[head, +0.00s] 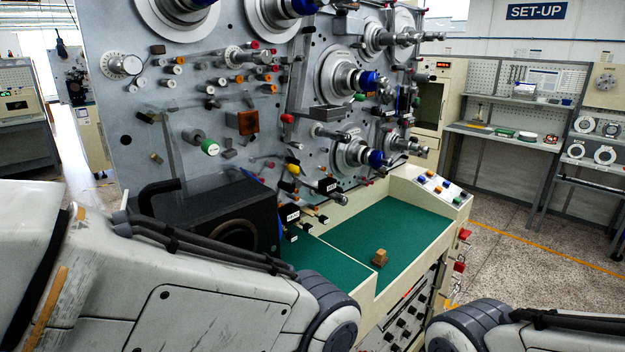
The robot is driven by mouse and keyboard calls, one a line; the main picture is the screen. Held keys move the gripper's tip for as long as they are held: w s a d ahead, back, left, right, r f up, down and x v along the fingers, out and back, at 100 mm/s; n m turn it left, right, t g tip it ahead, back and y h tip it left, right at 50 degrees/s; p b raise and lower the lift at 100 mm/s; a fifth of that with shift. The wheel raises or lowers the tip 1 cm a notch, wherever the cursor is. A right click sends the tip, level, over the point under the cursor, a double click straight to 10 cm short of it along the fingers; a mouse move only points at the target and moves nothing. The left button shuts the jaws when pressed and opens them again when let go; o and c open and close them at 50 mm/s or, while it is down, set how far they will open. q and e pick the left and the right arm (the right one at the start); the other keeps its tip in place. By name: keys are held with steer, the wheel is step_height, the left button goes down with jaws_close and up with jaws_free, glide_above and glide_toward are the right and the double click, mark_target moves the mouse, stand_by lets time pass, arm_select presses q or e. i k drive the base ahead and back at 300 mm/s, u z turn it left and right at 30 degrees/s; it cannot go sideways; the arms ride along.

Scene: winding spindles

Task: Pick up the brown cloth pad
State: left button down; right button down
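A small brown cloth pad (380,257) sits on the green work surface (405,225) of the winding machine, near its front edge. It looks like a small block with a raised part on top. Nothing is touching it. My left arm comes in from the left and my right arm from the lower right. Neither gripper is in view; only arm links and joints show.
The machine's upright panel (225,130) with spindles and knobs stands behind the green surface. A black box (215,215) sits left of the pad. A button panel (440,190) is at the right end. The green surface around the pad is clear.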

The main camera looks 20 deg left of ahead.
mark_target(380, 259)
steer(key=z, duration=0.45)
steer(key=k, duration=1.05)
steer(key=z, duration=1.1)
steer(key=i, duration=2.4)
steer(key=u, duration=0.4)
steer(key=i, duration=1.05)
steer(key=u, duration=1.8)
steer(key=i, duration=0.95)
steer(key=u, duration=0.8)
